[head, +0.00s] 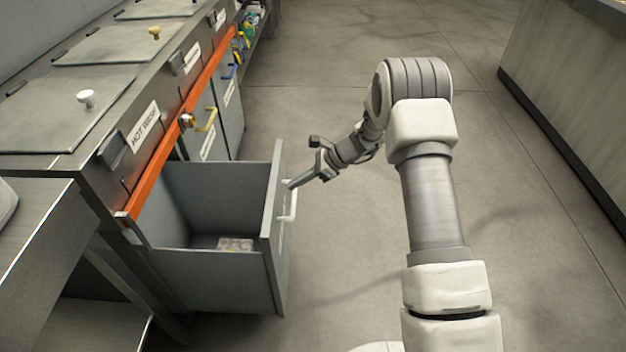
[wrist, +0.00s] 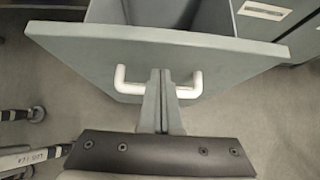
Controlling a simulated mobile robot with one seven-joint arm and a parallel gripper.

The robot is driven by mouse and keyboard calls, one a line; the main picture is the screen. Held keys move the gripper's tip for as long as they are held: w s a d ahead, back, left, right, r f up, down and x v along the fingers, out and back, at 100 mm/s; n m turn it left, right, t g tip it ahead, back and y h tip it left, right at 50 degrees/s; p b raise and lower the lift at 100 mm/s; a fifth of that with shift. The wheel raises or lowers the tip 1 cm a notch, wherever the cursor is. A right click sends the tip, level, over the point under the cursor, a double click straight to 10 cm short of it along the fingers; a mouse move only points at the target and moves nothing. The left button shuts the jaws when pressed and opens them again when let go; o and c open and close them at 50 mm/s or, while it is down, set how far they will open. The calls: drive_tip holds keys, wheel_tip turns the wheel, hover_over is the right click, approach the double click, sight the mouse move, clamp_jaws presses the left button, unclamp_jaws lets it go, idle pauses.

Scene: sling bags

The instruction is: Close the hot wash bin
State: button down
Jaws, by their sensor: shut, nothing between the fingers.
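The hot wash bin (head: 217,287) is a grey pull-out drawer under the counter's "HOT WASH" label (head: 144,124). It stands pulled out, with a small pale item (head: 236,244) on its floor. Its front panel (head: 276,240) faces right and has a white bar handle (head: 289,203). My gripper (head: 291,186) is at the outer side of this panel, close to the handle. In the wrist view, my shut, empty fingers (wrist: 159,75) point at the panel (wrist: 220,48) between the two ends of the handle (wrist: 190,88). Whether the fingertips touch the panel I cannot tell.
An orange rail (head: 165,160) runs along the counter front above the bins. Other bin fronts (head: 230,115) farther back look shut; one has a yellow handle (head: 207,119). Open floor (head: 340,260) lies right of the drawer. Another counter (head: 570,90) stands far right.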

drive_tip(key=shift+a, duration=1.2)
